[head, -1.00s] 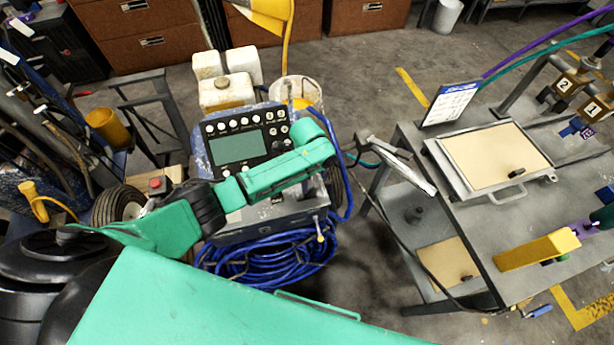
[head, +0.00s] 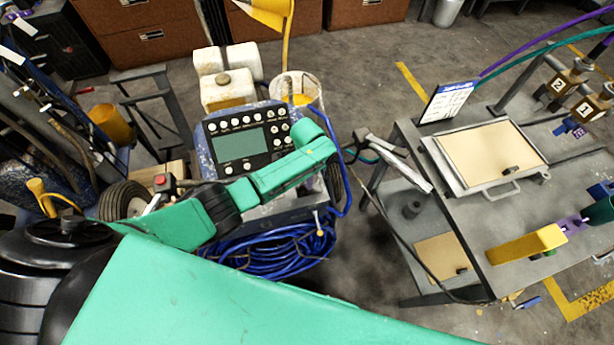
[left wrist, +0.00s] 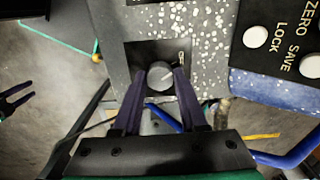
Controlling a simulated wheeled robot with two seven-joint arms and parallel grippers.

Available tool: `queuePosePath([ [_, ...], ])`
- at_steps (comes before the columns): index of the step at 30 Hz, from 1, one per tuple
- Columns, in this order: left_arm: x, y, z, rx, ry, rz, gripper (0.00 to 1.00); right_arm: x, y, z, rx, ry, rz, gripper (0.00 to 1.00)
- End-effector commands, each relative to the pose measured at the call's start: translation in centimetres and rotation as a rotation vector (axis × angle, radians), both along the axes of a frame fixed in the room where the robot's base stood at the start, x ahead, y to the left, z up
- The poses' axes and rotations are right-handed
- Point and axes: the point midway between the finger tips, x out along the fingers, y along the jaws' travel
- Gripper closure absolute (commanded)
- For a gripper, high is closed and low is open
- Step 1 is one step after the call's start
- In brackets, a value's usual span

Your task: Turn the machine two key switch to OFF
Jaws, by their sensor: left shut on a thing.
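In the head view my green left arm reaches over the console and hides the switch and the fingertips. I do not recognise my right gripper in any view.
A blue hose coil (head: 275,252) hangs below the console. A grey cart (head: 470,220) with a tan-topped tray (head: 490,155) and a yellow block (head: 527,245) stands to the right. In the left wrist view an unclear dark forked shape (left wrist: 14,102) shows at the left edge.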

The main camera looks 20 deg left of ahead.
Motion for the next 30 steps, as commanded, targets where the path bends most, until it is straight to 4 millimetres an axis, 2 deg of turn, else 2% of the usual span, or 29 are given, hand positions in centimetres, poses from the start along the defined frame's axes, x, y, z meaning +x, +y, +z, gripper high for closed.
queuePosePath([
  [8,0.2,-0.1,0.2,-0.003,-0.005,0.0,1.0,0.0,0.0,0.0,0.0,0.0,0.0,0.5],
  [9,0.2,-0.1,0.2,-0.003,-0.005,0.0,0.47,0.0,0.0,0.0,0.0,-0.001,0.0,0.5],
  [10,0.2,-0.1,0.2,-0.003,-0.005,0.0,0.35,0.0,0.0,0.0,0.0,0.0,0.0,0.5],
  [11,0.2,-0.1,0.1,-0.003,-0.005,-0.001,0.28,0.0,0.0,0.0,0.0,-0.001,0.0,0.5],
  [20,0.1,0.0,0.1,-0.001,-0.003,-0.001,0.28,0.0,0.0,0.0,0.0,-0.001,0.0,0.5],
  [23,0.1,-0.1,0.8,-0.002,-0.004,-0.001,0.28,0.0,0.0,0.1,0.0,-0.001,0.0,0.5],
  [26,0.2,-0.1,2.4,-0.003,-0.005,-0.002,0.28,0.0,0.0,0.4,0.0,-0.001,0.0,0.5],
  [30,0.2,-0.1,6.1,-0.003,-0.008,-0.003,0.28,0.1,0.0,0.5,0.0,-0.001,0.0,0.5],
])
